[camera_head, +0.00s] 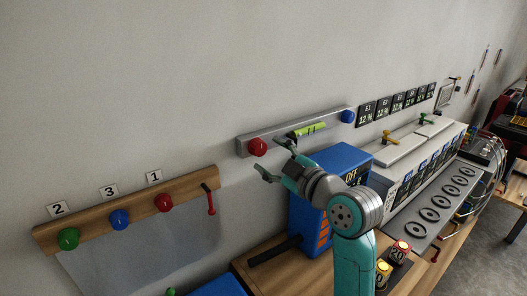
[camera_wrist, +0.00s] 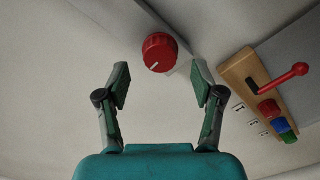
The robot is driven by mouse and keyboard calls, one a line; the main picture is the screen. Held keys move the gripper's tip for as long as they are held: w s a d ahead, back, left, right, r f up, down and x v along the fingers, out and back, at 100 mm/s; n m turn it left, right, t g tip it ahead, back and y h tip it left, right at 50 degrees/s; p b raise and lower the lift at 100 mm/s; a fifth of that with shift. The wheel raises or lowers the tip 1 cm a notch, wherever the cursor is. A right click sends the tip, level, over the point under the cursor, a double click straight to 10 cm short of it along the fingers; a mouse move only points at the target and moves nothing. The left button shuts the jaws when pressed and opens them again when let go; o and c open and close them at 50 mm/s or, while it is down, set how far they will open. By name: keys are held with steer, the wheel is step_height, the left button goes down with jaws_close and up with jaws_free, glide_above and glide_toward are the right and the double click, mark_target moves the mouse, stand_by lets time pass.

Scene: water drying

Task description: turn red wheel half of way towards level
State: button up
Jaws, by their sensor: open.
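The red wheel (camera_head: 257,147) is a round knob on the left end of a grey wall bar (camera_head: 290,136). A yellow-green level vial (camera_head: 309,129) is on the bar's middle. In the wrist view the red wheel (camera_wrist: 159,52) shows ridged sides and a white pointer mark towards its lower left. My gripper (camera_head: 275,158) is open and empty, just to the right of and below the wheel in the head view. In the wrist view my gripper's fingers (camera_wrist: 160,82) are spread apart, with the wheel beyond and between their tips. I see no contact with the wheel.
A blue knob (camera_head: 347,116) is on the bar's right end. A wooden rack (camera_head: 135,207) with coloured knobs and a red lever (camera_head: 209,199) is to the left. A blue box (camera_head: 340,160) stands close behind my arm. The wall above the bar is clear.

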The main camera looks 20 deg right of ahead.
mark_target(262, 150)
steer(key=shift+x, duration=1.7)
steer(key=c, duration=1.1)
